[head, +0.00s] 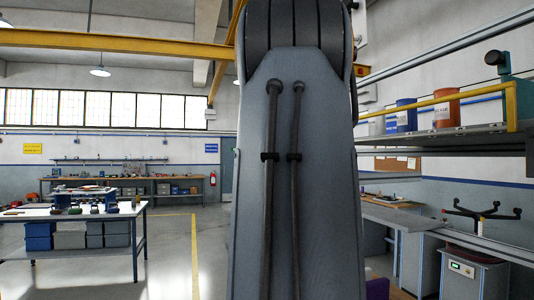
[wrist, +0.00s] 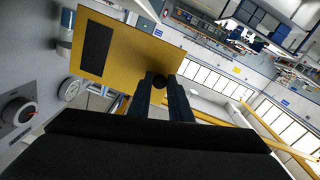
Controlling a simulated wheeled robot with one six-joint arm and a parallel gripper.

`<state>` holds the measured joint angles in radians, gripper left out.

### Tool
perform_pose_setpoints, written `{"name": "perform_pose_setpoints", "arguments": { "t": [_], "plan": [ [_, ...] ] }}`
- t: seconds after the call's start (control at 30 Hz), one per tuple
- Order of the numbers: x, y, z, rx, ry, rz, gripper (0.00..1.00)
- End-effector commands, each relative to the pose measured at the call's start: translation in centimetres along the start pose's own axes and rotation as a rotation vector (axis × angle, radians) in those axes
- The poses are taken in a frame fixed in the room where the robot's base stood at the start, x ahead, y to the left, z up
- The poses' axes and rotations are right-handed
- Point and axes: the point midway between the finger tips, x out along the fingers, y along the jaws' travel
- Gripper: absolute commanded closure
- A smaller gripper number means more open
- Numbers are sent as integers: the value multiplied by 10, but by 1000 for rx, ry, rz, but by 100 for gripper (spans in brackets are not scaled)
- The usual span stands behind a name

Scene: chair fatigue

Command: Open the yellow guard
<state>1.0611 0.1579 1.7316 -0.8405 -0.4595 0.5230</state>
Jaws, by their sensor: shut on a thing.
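The yellow guard (wrist: 122,47) shows in the wrist view as a flat yellow panel with a dark rectangular window (wrist: 95,47). It stands out from a grey wall or cabinet face on the left. My gripper (wrist: 160,79) is at the lower right edge of the guard, with its two dark fingers shut on a small round black knob (wrist: 159,82). The fingers hide part of that edge, so how the knob joins the guard is not clear. In the head view I cannot make out the guard or gripper; my own arm fills the middle.
In the wrist view, a round gauge (wrist: 69,89) and a rotary switch (wrist: 18,111) sit on the grey face. In the head view, a workbench (head: 68,213) stands left, a shelf (head: 440,139) with drums is at right, and a black-armed fixture (head: 481,215) is below it.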

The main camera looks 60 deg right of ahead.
Motion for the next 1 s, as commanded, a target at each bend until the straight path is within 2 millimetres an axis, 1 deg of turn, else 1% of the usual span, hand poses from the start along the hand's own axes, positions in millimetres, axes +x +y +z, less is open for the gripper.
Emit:
{"name": "perform_pose_setpoints", "arguments": {
  "t": [0.03, 0.2, 0.23, 0.3, 0.33, 0.67, 0.77, 1.0],
  "plan": [
    [0, 2, 3, 2, -6, 4, 100],
    [0, 0, 2, 2, -5, 3, 100],
    [0, 0, 2, 2, -5, 2, 77],
    [0, 0, 2, 2, -4, 1, 65],
    [0, -1, 1, 2, -4, 1, 63],
    [-2, -1, 0, 1, -1, -1, 63],
    [-12, 0, 0, 1, 0, 1, 63],
    [-49, 1, 0, 0, 0, 3, 63]
  ]
}}
